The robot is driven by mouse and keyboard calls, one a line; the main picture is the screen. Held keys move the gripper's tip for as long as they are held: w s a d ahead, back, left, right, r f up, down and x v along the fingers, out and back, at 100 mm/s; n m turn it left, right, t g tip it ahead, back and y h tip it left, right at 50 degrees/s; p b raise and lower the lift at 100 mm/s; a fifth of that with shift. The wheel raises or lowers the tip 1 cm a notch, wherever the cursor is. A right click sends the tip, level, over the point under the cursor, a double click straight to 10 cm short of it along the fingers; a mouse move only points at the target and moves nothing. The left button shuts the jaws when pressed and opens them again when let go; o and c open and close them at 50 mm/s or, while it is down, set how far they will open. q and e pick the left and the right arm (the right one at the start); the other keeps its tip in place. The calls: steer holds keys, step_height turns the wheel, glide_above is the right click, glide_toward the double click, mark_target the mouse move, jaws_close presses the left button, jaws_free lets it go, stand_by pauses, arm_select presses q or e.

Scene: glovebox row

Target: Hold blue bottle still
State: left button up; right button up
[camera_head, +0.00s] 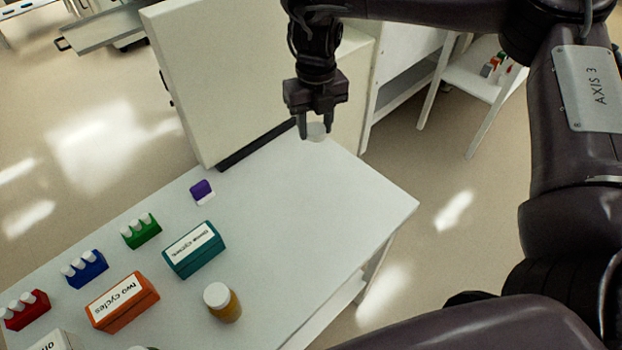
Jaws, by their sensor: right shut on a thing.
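My right gripper (316,128) is shut on a small whitish rounded object (317,132), held between its fingertips near the far right part of the white table (330,215). I cannot tell whether this is a bottle or a cap, and no blue shows on it. No blue bottle can be made out. A bottle with an amber body and white cap (222,302) stands upright on the table, well apart from the gripper. My left gripper is not in view.
Blue (85,268), green (141,231) and red (26,310) racks hold white-capped tubes. Orange (122,301) and teal (194,249) labelled boxes and a small purple item (202,191) stand nearby. A cream cabinet (235,70) rises behind. The table's right part is clear.

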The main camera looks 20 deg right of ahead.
steer(key=shift+w+f, duration=0.15)
steer(key=shift+f, duration=0.7)
steer(key=b, duration=0.2)
glide_above(315, 192)
step_height(315, 192, down, 9)
step_height(315, 192, down, 3)
steer(key=shift+f+b, duration=0.2)
steer(key=shift+b, duration=0.1)
steer(key=shift+f, duration=1.05)
step_height(315, 192, down, 3)
steer(key=shift+a+r+b, duration=0.1)
steer(key=shift+r+b, duration=0.1)
steer(key=shift+b, duration=0.45)
steer(key=shift+f, duration=0.35)
steer(key=shift+w, duration=0.1)
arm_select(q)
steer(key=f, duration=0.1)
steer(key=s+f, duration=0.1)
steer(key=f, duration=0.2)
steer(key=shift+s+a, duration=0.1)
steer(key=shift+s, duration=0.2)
